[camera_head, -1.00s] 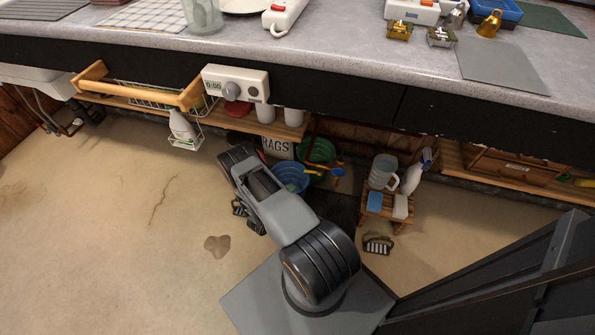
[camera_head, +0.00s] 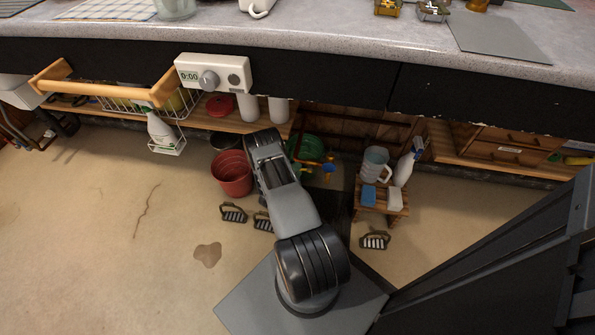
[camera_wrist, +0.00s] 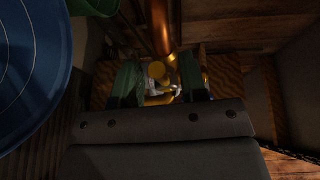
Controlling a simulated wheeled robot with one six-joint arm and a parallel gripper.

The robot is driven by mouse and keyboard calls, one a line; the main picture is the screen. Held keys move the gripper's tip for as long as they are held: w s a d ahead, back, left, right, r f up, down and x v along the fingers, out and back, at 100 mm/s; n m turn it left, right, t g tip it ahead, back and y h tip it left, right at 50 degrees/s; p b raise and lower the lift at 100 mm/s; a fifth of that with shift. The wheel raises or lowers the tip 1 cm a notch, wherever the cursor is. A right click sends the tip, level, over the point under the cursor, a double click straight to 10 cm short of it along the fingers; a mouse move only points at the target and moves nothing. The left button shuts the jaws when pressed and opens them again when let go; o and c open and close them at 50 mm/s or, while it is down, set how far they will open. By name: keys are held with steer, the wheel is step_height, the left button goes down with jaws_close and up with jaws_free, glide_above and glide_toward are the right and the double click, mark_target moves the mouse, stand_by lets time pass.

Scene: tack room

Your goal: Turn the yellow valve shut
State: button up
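The yellow valve (camera_wrist: 159,72) shows dimly in the wrist view, at the foot of a copper pipe (camera_wrist: 160,25). More yellow parts and a pale glint lie just below it. In the head view small yellow fittings (camera_head: 327,160) with a blue piece (camera_head: 329,169) show under the counter, right of my arm. My gripper (camera_wrist: 159,80) has its two dark green fingers apart, with the yellow valve in the gap between them as seen from the wrist. Whether they touch it I cannot tell. In the head view my arm hides the gripper.
A blue bucket (camera_wrist: 28,60) and a green one (camera_wrist: 86,22) stand close on the left in the wrist view. In the head view a red bucket (camera_head: 232,174) is left of my arm, a small wooden stool (camera_head: 382,205) is right, and the counter (camera_head: 330,35) overhangs.

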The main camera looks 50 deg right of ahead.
steer(key=shift+d, duration=0.4)
steer(key=shift+c, duration=0.5)
jaws_close()
